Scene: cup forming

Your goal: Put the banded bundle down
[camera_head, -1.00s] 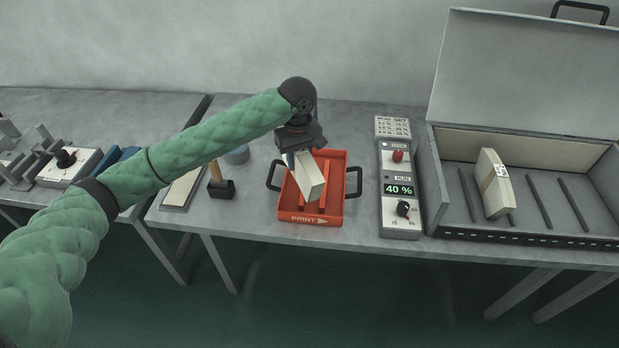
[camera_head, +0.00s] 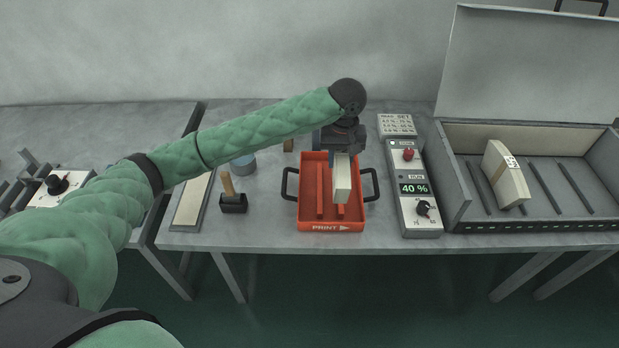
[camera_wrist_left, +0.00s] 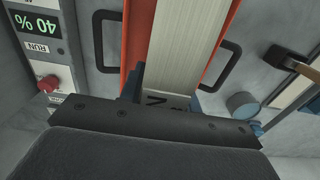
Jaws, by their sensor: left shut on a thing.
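My left gripper (camera_head: 341,158) is shut on a pale bundle (camera_head: 343,181), which stands on edge below the jaws, over the right half of the red tray (camera_head: 331,227). I cannot tell whether its underside touches the tray's ribs. In the left wrist view the bundle (camera_wrist_left: 185,45) shows long fine sheet edges and a dark mark near the jaws (camera_wrist_left: 165,97), between the red tray walls. Any band on it is hidden. A second pale bundle (camera_head: 510,183), with a tan band and a label, leans in the open grey box (camera_head: 453,183). My right gripper is not in view.
The tray has dark side handles (camera_head: 290,184) and stands near the table's front edge. A control unit (camera_head: 415,210) reading 40 % stands to its right. A wooden-handled tool (camera_head: 232,203), a pale strip in a frame (camera_head: 192,203) and a blue-grey round pot (camera_head: 243,164) are to its left.

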